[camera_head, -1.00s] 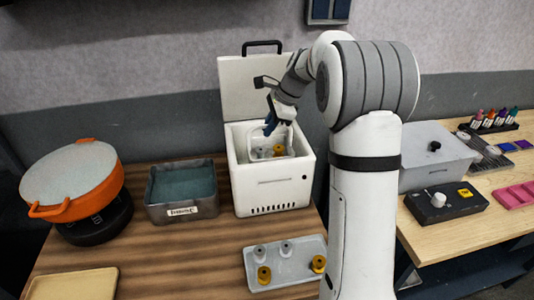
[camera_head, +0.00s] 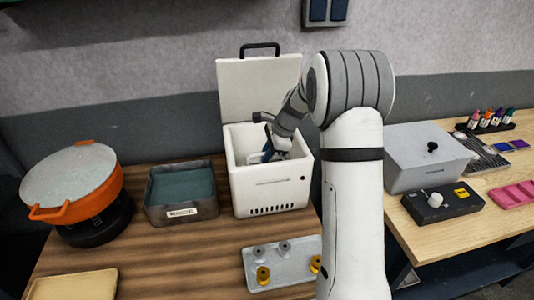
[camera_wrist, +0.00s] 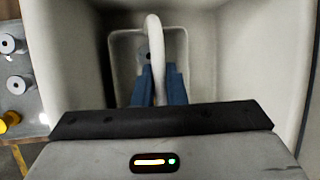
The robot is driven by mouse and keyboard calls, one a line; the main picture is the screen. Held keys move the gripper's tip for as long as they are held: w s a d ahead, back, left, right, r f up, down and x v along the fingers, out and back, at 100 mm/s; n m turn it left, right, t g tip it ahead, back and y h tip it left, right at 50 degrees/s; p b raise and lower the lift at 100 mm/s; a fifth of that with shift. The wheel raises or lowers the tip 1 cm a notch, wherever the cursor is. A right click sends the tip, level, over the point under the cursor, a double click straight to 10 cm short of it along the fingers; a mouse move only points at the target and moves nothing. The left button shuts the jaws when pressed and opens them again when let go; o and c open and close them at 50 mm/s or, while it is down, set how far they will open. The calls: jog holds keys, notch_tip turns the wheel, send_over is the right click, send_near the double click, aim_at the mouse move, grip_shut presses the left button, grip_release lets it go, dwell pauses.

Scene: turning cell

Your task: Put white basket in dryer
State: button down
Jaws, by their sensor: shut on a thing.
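The dryer (camera_head: 268,190) is a white box with its lid (camera_head: 262,90) standing open at the back. My gripper (camera_head: 270,150) reaches down into it from above. In the wrist view my gripper (camera_wrist: 160,85) has its blue fingers shut on the white looped handle (camera_wrist: 154,40) of the white basket (camera_wrist: 116,55). The basket is inside the dryer, with the dryer walls (camera_wrist: 260,60) around it. A grey round part (camera_wrist: 144,52) shows in the basket, mostly hidden by the handle and fingers. I cannot tell whether the basket touches the dryer floor.
A light tray (camera_head: 290,280) with several grey and amber spools lies in front of the dryer. A dark bin (camera_head: 180,210) and an orange pot (camera_head: 75,205) stand to the left. A grey lidded box (camera_head: 425,175) is on the right table.

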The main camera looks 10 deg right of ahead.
jog(key=c, duration=1.5)
grip_release()
jog(key=shift+f, duration=0.1)
jog(key=b+v, duration=0.1)
jog(key=v, duration=1)
jog(key=s+a+r+n+h, duration=0.1)
jog(key=s+a+r+n, duration=0.25)
jog(key=s, duration=0.55)
jog(key=s+f+n+h, duration=0.1)
jog(key=s+n, duration=0.3)
jog(key=s, duration=0.3)
jog(key=s+f+n+h, duration=0.1)
jog(key=s+n, duration=0.4)
jog(key=s, duration=0.3)
jog(key=s+a+f+n+t+h, duration=0.1)
jog(key=s+n, duration=0.4)
jog(key=s, duration=0.3)
jog(key=shift+s+f+h, duration=0.1)
jog(key=shift+f+h, duration=0.15)
jog(key=shift+h, duration=0.05)
